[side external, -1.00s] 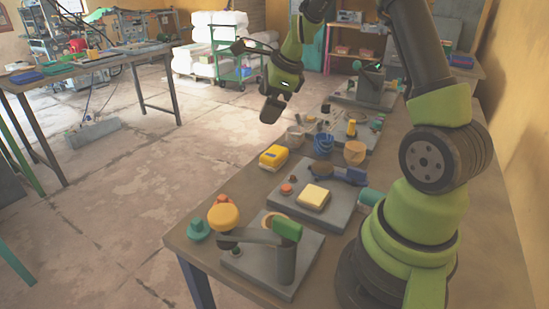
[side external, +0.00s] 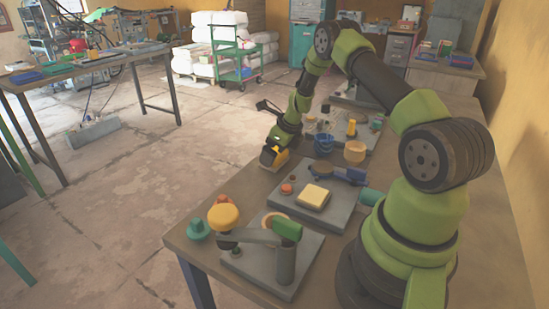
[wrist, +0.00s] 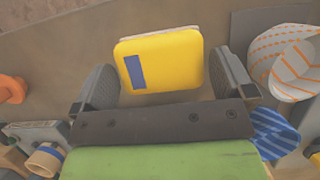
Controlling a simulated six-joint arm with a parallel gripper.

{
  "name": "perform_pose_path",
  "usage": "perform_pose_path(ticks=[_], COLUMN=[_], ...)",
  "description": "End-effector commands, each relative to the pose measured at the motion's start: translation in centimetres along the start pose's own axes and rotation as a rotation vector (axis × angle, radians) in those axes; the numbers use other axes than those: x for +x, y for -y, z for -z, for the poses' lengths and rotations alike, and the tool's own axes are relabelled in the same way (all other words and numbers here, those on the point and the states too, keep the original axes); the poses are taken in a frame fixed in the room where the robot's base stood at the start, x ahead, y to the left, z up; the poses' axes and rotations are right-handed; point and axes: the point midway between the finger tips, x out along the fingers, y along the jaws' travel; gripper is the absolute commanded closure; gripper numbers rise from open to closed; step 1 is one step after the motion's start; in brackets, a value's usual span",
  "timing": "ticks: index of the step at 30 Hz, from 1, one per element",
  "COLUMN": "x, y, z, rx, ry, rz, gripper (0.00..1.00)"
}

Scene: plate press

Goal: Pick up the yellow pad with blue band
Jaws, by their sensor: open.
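The yellow pad with the blue band (wrist: 180,62) lies on the table between the two fingers of my gripper (wrist: 165,88) in the wrist view. Its blue band faces the camera on the left part of the pad. My gripper is open, with one finger on each side of the pad and a gap visible on the left. In the side view my gripper (side external: 273,157) is down over the pad (side external: 281,158) near the table's left edge. My gripper hides most of the pad there. I cannot tell whether the fingers touch it.
A striped cup (wrist: 292,72) and a blue striped cup (wrist: 272,133) stand close to the right finger.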

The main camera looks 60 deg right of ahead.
Motion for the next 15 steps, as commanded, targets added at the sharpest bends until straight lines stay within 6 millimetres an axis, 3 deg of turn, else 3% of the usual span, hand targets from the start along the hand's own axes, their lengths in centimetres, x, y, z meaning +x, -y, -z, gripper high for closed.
perform_pose_path(ticks=[4, 12, 15], x=[1.6, 1.9, 1.9], y=[0.0, 0.0, 0.0], z=[0.0, 0.0, 0.0], rx=[0.000, 0.000, -0.001], ry=[-0.001, -0.001, -0.001], rz=[0.001, 0.001, 0.002], gripper=[0.00, 0.00, 0.23])
